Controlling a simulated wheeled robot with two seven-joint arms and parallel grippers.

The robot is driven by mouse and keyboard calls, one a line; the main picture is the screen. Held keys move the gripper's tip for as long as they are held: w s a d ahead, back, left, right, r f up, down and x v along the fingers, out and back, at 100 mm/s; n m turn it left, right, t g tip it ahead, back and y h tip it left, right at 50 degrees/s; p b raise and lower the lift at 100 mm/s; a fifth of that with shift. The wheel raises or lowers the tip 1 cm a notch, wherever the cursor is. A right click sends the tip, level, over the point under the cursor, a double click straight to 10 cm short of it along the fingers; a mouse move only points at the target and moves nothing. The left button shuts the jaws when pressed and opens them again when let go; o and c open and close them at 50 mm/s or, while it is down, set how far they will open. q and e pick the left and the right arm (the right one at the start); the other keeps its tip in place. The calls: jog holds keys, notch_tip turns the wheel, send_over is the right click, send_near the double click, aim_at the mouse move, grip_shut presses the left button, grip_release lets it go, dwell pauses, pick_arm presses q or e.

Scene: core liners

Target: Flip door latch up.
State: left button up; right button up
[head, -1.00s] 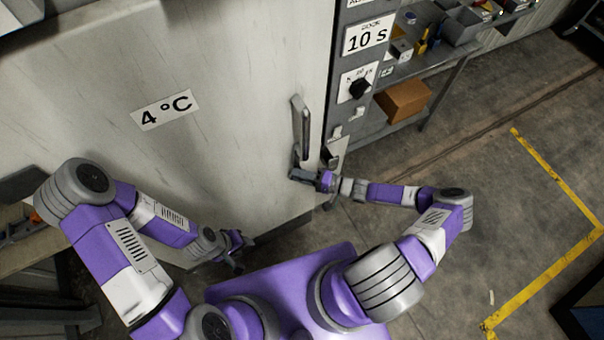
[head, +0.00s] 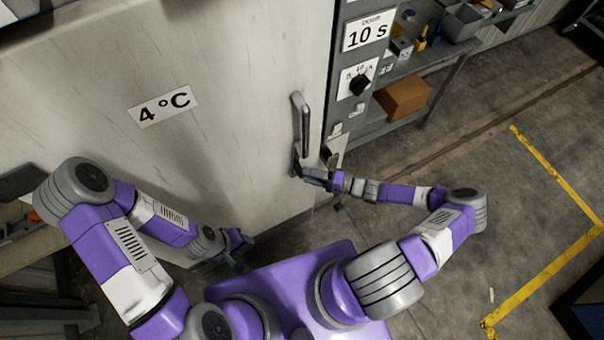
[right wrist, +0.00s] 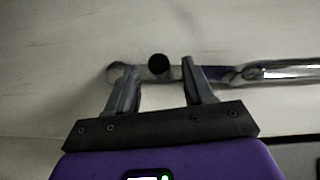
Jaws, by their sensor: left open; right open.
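The tall pale door (head: 215,120) carries a "4 °C" label and has a long metal latch handle (head: 303,122) near its right edge. The handle stands roughly upright in the head view. My right gripper (head: 303,172) is at the handle's lower end. In the right wrist view, the open fingers of my right gripper (right wrist: 160,66) stand on either side of a dark round end, in front of a shiny metal bar (right wrist: 280,72). Whether they touch it I cannot tell. My left gripper (head: 240,250) is open and empty, low in front of the door.
A grey control panel (head: 345,110) with a "10 s" label and a black knob (head: 359,85) stands right of the door. A shelf with a cardboard box (head: 403,97) is further right. The floor at right is open, with a yellow line (head: 550,270).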

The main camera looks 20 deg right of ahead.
jog(key=shift+v, duration=1.8)
jog(key=s+a+f+n+g+h+b, duration=0.1)
jog(key=s+a+f+g+b, duration=0.25)
jog(key=a, duration=0.25)
jog(key=s+a+f+n+g+b, duration=0.2)
jog(key=s+a+f+g, duration=0.1)
jog(key=a+f+g, duration=0.2)
jog(key=s+f+n+g+h+b, duration=0.1)
jog(key=s+f+h+b, duration=0.5)
jog(key=f+h+b, duration=0.1)
jog(key=shift+a+f+h+b, duration=0.25)
jog(key=shift+h+b, duration=0.65)
jog(key=shift+b, duration=0.1)
